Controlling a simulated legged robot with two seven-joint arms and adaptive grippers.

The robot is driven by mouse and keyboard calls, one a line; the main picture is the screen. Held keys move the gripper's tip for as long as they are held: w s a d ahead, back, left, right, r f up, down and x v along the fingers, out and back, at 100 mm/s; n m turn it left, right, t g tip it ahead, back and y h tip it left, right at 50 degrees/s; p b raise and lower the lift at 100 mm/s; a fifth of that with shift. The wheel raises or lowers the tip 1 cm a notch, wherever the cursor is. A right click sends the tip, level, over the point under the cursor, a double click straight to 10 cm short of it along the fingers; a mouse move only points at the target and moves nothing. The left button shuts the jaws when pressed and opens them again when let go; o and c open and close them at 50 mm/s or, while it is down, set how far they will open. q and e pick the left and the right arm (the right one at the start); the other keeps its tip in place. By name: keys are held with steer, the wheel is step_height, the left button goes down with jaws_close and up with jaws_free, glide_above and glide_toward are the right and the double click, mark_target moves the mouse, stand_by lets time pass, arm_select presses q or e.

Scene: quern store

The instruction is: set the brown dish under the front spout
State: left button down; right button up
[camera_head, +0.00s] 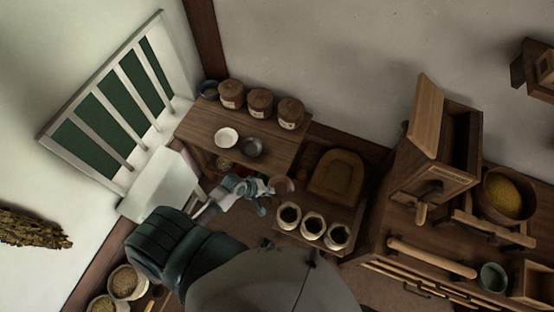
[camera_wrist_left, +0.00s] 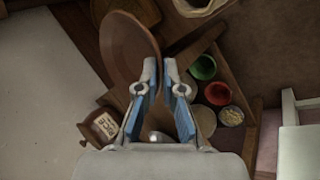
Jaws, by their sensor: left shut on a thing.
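The brown dish (camera_head: 284,185) is held at its rim in my left gripper (camera_head: 267,192), which is shut on it. In the left wrist view the dish (camera_wrist_left: 127,46) stands tilted, nearly edge-on, between the fingertips (camera_wrist_left: 161,72). The gripper is above the gap between the small table and the shelf with jars. A wooden box with a raised lid (camera_head: 437,155) stands on the counter at the right. A short wooden piece that looks like a spout (camera_head: 421,213) sticks out at its lower front, far right of the dish. Nothing is seen under it. My right gripper is not in view.
A table (camera_head: 200,118) holds a white bowl (camera_head: 226,137), a dark bowl (camera_head: 252,147) and several brown jars. Open pale jars (camera_head: 313,227) stand right of the gripper. On the counter are a yellow-filled bowl (camera_head: 509,193), a rolling pin (camera_head: 432,259) and a green cup (camera_head: 493,277).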

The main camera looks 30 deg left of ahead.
arm_select(q)
steer(key=shift+a, duration=0.1)
steer(key=w+a, duration=0.2)
steer(key=w, duration=0.1)
steer(key=w+a+f+b, duration=0.1)
steer(key=w+a, duration=0.1)
steer(key=w, duration=0.2)
steer(key=w+a+b, duration=0.1)
steer(key=w+a, duration=0.2)
steer(key=w, duration=0.1)
steer(key=shift+w+f, duration=0.2)
steer(key=shift+f, duration=0.1)
steer(key=shift+w+a, duration=0.35)
steer(key=shift+w, duration=0.25)
steer(key=shift+w+a+b, duration=0.3)
steer(key=shift+w+b, duration=0.15)
steer(key=shift+w, duration=0.1)
step_height(320, 180, down, 2)
steer(key=shift+s, duration=0.15)
steer(key=shift+f, duration=0.5)
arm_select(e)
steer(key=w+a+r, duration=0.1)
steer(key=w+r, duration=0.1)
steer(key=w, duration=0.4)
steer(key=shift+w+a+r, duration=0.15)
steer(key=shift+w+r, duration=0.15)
arm_select(q)
steer(key=c, duration=1.3)
jaws_free()
steer(key=shift+f, duration=0.1)
